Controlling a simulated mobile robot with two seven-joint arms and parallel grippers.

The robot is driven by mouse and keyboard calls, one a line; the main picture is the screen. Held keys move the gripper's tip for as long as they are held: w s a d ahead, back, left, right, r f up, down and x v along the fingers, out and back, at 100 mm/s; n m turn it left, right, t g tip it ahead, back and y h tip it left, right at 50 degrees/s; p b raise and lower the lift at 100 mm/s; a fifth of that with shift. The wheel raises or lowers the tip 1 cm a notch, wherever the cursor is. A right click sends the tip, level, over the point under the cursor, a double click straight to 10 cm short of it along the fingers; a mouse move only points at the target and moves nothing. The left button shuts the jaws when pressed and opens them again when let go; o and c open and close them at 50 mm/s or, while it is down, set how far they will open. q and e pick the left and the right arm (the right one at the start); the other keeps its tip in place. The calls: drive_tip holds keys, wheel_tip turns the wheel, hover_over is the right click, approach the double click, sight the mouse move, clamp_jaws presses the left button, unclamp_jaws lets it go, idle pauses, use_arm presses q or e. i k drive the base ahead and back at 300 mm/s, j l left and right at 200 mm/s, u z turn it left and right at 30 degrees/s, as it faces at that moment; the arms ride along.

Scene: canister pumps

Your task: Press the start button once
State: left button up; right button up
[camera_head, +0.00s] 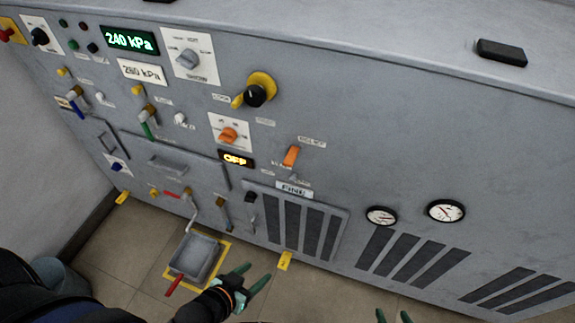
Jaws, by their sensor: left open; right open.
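A grey panel (330,100) fills most of the head view. At its upper left is a group of small round buttons. A green button (73,44) and a dark button (92,47) sit in the lower row, with a green one and a dark red one above. Their labels are too small to read, so I cannot tell which is the start button. My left gripper (257,274) is open and empty, low in front of the panel and far from the buttons. My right gripper (393,317) is open at the bottom edge, only its fingertips showing.
A green display (130,40) reads 240 kPa, above a plate (142,72) reading 280 kPa. An amber display (236,159) reads OFF. Knobs, levers and valves crowd the panel's left half. A grey tray (195,257) stands on the floor. A black block (502,52) lies on top.

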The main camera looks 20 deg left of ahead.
sight(73, 44)
drive_tip(key=u, duration=1.8)
